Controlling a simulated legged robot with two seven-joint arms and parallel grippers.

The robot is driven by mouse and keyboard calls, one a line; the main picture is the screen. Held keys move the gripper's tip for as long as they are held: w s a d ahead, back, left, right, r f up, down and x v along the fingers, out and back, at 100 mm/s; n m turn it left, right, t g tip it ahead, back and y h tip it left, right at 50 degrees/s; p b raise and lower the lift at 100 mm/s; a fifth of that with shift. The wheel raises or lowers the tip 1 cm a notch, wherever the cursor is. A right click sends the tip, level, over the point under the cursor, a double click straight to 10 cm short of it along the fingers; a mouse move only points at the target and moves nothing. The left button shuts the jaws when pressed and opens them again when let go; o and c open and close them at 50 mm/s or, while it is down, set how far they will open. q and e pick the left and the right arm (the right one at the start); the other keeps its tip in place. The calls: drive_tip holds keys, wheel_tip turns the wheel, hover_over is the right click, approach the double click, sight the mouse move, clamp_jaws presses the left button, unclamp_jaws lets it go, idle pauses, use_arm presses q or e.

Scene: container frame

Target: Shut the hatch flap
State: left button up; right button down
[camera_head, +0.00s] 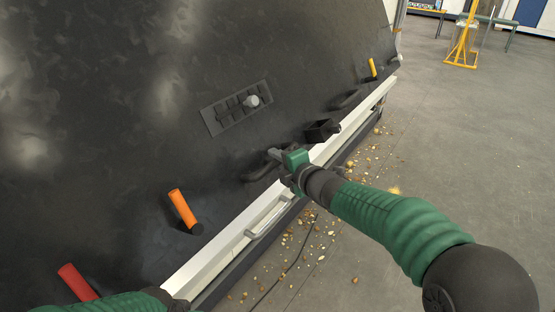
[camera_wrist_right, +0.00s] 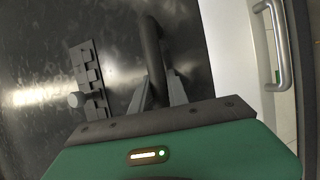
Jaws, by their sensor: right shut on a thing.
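The hatch flap (camera_head: 130,110) is a large dark panel filling the left of the head view, sloping down to a white frame edge (camera_head: 208,252). A black bar handle (camera_head: 256,173) sits near its lower edge. My right gripper (camera_head: 279,155) is at this handle. In the wrist view, the fingers (camera_wrist_right: 162,90) are shut around the handle bar (camera_wrist_right: 152,45). Part of my left arm shows at the bottom left of the head view, but its gripper is out of frame. Whether the flap meets its frame fully I cannot tell.
A slotted plate with a knob (camera_head: 237,107), a black block (camera_head: 321,130), and orange (camera_head: 183,209) and red (camera_head: 76,281) grips stick out from the panel. A silver handle (camera_head: 268,219) is on the white frame. Gravel (camera_head: 303,240) litters the floor; a yellow stand (camera_head: 462,45) is far right.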

drive_tip(key=shift+d+f, duration=0.1)
drive_tip(key=shift+f, duration=0.15)
